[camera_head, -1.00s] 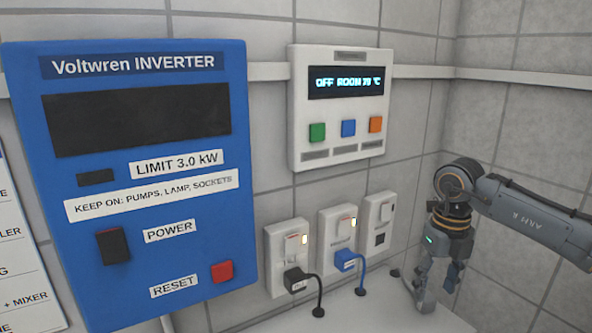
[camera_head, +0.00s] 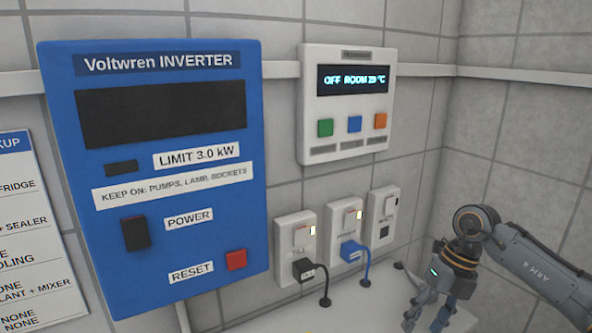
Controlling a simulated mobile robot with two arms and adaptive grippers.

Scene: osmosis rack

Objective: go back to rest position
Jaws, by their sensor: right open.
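My right gripper (camera_head: 426,318) hangs at the lower right, fingers pointing down and apart, with nothing between them. It is clear of the wall panels and to the right of the sockets. My left gripper is not in view. The blue Voltwren inverter (camera_head: 160,265) fills the left of the view, with a dark screen, a black power switch (camera_head: 135,233) and a red reset button (camera_head: 236,260). The white room controller (camera_head: 347,105) reads "OFF ROOM" with a temperature and has green, blue and orange buttons.
Three wall sockets sit below the controller. A black plug (camera_head: 308,270) is in the left one and a blue plug (camera_head: 354,252) in the middle one. The right socket (camera_head: 381,216) has no plug. A printed sheet (camera_head: 35,250) hangs at the far left. Bare wall lies at right.

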